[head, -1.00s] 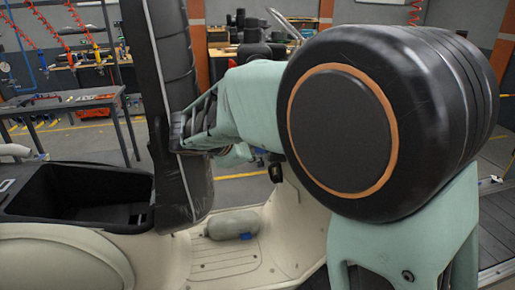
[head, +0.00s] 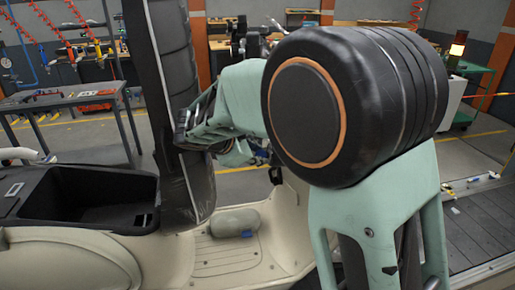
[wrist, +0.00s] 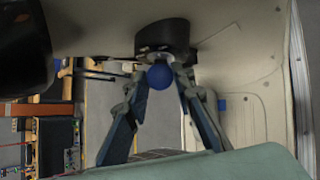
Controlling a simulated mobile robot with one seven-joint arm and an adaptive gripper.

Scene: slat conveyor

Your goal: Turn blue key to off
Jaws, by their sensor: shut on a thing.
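The blue key (wrist: 160,76) shows in the wrist view as a round blue head in front of a silver ring on a black lock housing (wrist: 163,36). The housing sits on the cream scooter body (wrist: 245,45). My gripper (wrist: 166,80) has its two fingertips closed on either side of the key head, touching it. The key's on or off marking cannot be read. In the head view, my own arm hides the key and the fingertips.
In the head view, the black scooter seat (head: 172,95) stands raised beside my arm, close to it. The open under-seat bin (head: 90,205) is at left. A grey canister (head: 233,222) lies on the scooter floor. A metal table (head: 70,105) stands behind.

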